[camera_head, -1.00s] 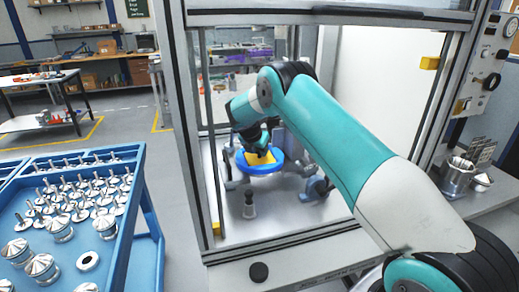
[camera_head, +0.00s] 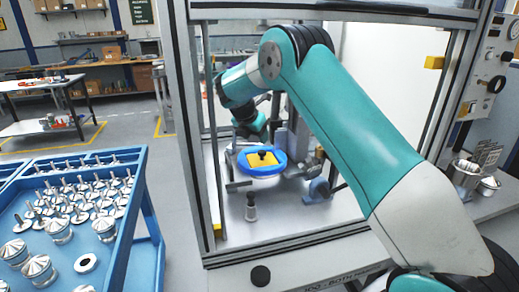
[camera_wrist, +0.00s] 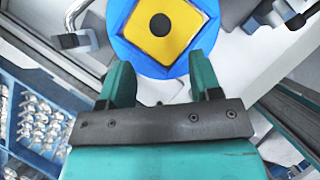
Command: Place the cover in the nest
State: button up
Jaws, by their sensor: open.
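The cover (camera_head: 250,159) is a yellow square plate with a black knob in its middle. It lies inside the round blue nest (camera_head: 262,173) within the machine enclosure. The wrist view shows the cover (camera_wrist: 184,36) sitting flat within the blue ring of the nest (camera_wrist: 122,22), its corners close to the rim. My gripper (camera_wrist: 162,76) is open and empty. Its two teal fingers are apart from the knob and point toward the near side of the nest. In the head view the fingertips are hard to make out behind the nest.
Grey clamps (camera_head: 319,188) stand beside the nest. A small dark-topped post (camera_head: 251,207) stands in front of it on the enclosure floor. The enclosure's metal frame (camera_head: 194,120) closes in on the left. A blue cart (camera_head: 141,215) with several metal parts stands outside, at left.

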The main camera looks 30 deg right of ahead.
jog(key=shift+v, duration=1.4)
